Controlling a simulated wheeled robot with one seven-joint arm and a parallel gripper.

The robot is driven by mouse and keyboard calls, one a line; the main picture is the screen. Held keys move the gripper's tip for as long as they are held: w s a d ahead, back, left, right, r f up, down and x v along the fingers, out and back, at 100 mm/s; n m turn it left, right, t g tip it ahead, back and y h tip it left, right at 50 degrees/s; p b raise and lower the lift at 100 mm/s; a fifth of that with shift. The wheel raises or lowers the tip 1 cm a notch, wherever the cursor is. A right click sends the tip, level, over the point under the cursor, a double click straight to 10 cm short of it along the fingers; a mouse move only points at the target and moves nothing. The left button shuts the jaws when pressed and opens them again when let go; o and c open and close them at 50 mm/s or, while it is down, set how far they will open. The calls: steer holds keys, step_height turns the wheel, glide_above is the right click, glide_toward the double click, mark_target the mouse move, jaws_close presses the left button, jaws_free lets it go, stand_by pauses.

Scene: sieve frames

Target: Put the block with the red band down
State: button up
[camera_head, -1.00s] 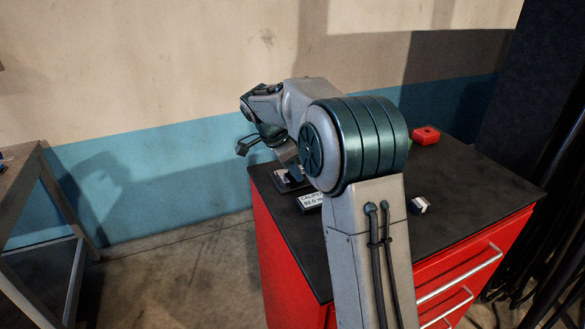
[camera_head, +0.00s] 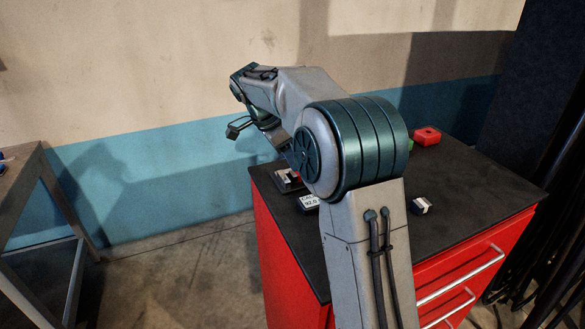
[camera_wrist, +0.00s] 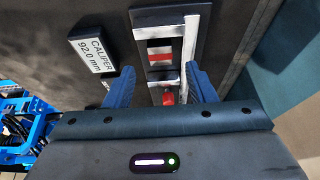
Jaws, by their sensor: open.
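The block with the red band (camera_wrist: 160,54), pale with a red stripe, lies on a dark plate (camera_wrist: 143,20) beside a pale upright bar in the wrist view. In the head view it shows small and partly hidden behind my arm. My gripper (camera_wrist: 160,70) is open, with its blue fingers apart on either side of the area just below the block in the picture. I see no finger touching the block. A small red piece (camera_wrist: 168,98) shows between the fingers; I cannot tell what it belongs to.
A display reading "CALIPER 92.0 mm" (camera_wrist: 92,50) stands left of the plate. On the dark cabinet top (camera_head: 470,190) are a white-and-dark block (camera_head: 421,205), a red block (camera_head: 426,136) and a partly hidden green thing (camera_head: 410,144). Another table (camera_head: 22,170) stands at left.

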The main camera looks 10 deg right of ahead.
steer(key=w+v, duration=0.1)
steer(key=v, duration=0.6)
steer(key=s+d+f+n+y, duration=0.1)
steer(key=s+n, duration=0.3)
steer(key=s, duration=0.4)
steer(key=s+d+f+n+t+y, duration=0.1)
steer(key=s+d+f+n, duration=0.1)
steer(key=s, duration=0.7)
steer(key=s+d+f+n+y, duration=0.1)
steer(key=s+f+n, duration=0.3)
steer(key=s+n, duration=0.3)
steer(key=shift+s+d+t+y, duration=0.15)
steer(key=shift+s, duration=0.4)
steer(key=shift+s+d+t+y, duration=0.1)
steer(key=shift+s+t+y, duration=0.05)
steer(key=shift+s, duration=0.4)
steer(key=s+f+n, duration=0.1)
steer(key=s+f, duration=0.1)
steer(key=s, duration=0.1)
steer(key=s+f+n, duration=0.2)
steer(key=s+f, duration=0.1)
steer(key=shift+a+t+y, duration=0.1)
steer(key=shift+t+y, duration=0.3)
